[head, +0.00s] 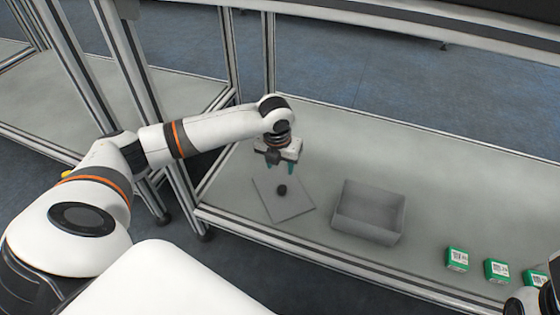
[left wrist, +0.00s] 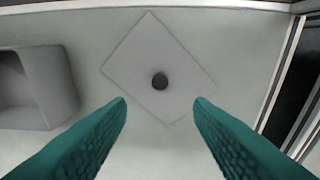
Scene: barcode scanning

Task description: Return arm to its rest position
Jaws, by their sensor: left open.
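My left gripper (head: 281,167) points down above a flat grey square plate (head: 292,208) on the table. A small dark round thing (head: 282,190) is on the plate. In the left wrist view, my left gripper's green fingers (left wrist: 160,112) are wide apart with nothing between them. The plate (left wrist: 140,55) and the dark round thing (left wrist: 160,81) show beyond the fingertips. My left arm reaches in from the left over the table. Part of my right arm shows at the lower right edge of the head view, but its gripper jaws cannot be made out.
A grey open box (head: 368,212) stands right of the plate and looks empty. Green boxes with white labels, including one (head: 457,258) and another (head: 497,270), stand at the right. The grey table (head: 430,175) is clear behind them. Metal frame posts (head: 125,65) stand near my left arm.

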